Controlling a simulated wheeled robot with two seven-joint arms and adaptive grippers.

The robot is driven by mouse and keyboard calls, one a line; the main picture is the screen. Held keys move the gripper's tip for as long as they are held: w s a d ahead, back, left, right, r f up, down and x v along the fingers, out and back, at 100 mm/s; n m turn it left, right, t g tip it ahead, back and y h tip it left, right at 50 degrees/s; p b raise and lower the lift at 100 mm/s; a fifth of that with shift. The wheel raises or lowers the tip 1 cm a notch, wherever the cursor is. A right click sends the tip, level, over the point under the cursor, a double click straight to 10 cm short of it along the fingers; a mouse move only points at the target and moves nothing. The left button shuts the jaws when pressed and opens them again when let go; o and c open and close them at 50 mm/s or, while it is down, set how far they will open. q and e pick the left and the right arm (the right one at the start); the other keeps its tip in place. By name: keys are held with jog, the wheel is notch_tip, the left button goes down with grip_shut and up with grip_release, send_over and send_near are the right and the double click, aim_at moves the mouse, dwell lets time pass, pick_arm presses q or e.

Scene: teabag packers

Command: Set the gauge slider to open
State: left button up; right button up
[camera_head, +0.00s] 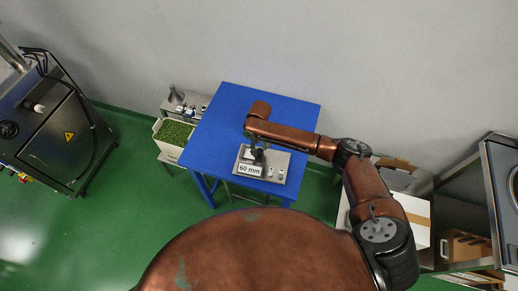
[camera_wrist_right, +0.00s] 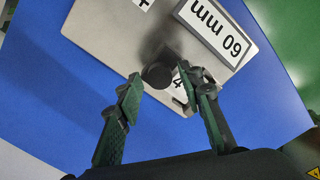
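The gauge is a grey metal plate (camera_head: 278,163) with a white "60 mm" label (camera_head: 249,169), near the front edge of the blue table. In the right wrist view the plate (camera_wrist_right: 115,40) carries a dark round knob (camera_wrist_right: 157,75), which looks like the slider's handle. My right gripper (camera_head: 257,154) is over the gauge. In the wrist view its two green fingers (camera_wrist_right: 163,82) are open, one on each side of the knob; I cannot tell whether either touches it. My left gripper is not in view.
The blue table (camera_head: 215,135) is clear left of the gauge. A crate of green leaves (camera_head: 172,133) stands at its left. A steel machine (camera_head: 55,130) is far left. White boxes (camera_head: 415,215) and a steel cabinet (camera_head: 490,190) are on the right.

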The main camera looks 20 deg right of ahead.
grip_shut()
